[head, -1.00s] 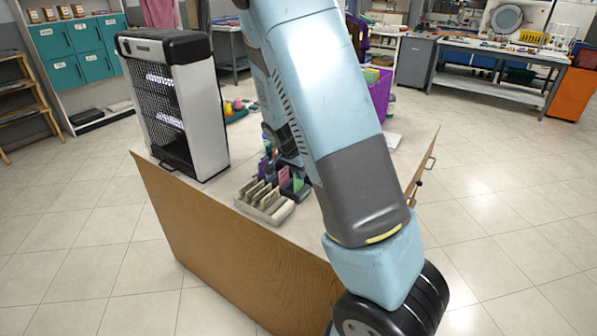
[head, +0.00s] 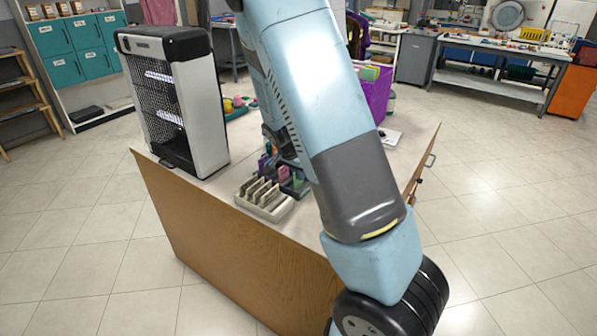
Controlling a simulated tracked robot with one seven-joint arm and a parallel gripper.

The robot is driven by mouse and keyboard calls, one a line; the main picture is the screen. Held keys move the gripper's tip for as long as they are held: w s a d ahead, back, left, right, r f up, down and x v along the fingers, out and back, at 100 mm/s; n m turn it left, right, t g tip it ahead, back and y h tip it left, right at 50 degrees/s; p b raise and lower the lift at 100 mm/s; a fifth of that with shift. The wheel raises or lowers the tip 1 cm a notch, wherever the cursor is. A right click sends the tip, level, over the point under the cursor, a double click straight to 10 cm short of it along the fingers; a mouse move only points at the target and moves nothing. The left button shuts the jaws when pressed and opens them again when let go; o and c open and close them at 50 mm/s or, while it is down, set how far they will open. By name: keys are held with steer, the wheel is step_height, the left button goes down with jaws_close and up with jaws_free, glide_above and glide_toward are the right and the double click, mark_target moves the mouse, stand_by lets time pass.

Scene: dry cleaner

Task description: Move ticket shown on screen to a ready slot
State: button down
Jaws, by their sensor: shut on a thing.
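A beige slotted rack (head: 262,203) stands near the table's front edge with its upright dividers empty-looking. Just behind it, a dark holder (head: 292,190) carries small coloured cards, among them a green one (head: 299,178) and a purple one (head: 268,163). My gripper (head: 289,163) is low over the dark holder, mostly hidden behind my own arm. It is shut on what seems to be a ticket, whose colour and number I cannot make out. No readable screen shows in this view.
A black-and-white heater-like unit (head: 178,100) stands on the table (head: 225,235) left of the racks. A purple bin (head: 375,92) and a white pad (head: 390,137) lie behind my arm. Table space between the unit and beige rack is clear.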

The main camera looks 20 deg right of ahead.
steer(key=shift+f, duration=0.1)
steer(key=c, duration=1.2)
jaws_free()
steer(key=shift+r, duration=3.5)
steer(key=shift+s+r, duration=0.15)
steer(key=shift+r, duration=0.1)
steer(key=s+a+r+n+t+y, duration=0.1)
steer(key=s+a+r+n, duration=0.1)
steer(key=s+r, duration=0.5)
steer(key=s+a+r+n+t+y, duration=0.1)
steer(key=s+a+r+n, duration=0.1)
steer(key=s+r+n, duration=0.3)
steer(key=s+a+r+n+t+y, duration=0.1)
steer(key=s+r+n, duration=0.3)
steer(key=s+r, duration=0.7)
steer(key=shift+s+a+y, duration=0.1)
steer(key=shift+s+a, duration=0.1)
steer(key=shift+s, duration=0.8)
steer(key=shift+s+a+y, duration=0.1)
steer(key=shift+s+a, duration=0.1)
steer(key=shift+s, duration=0.85)
steer(key=shift+s+a+y, duration=0.1)
steer(key=shift+s+a, duration=0.1)
steer(key=shift+s, duration=0.8)
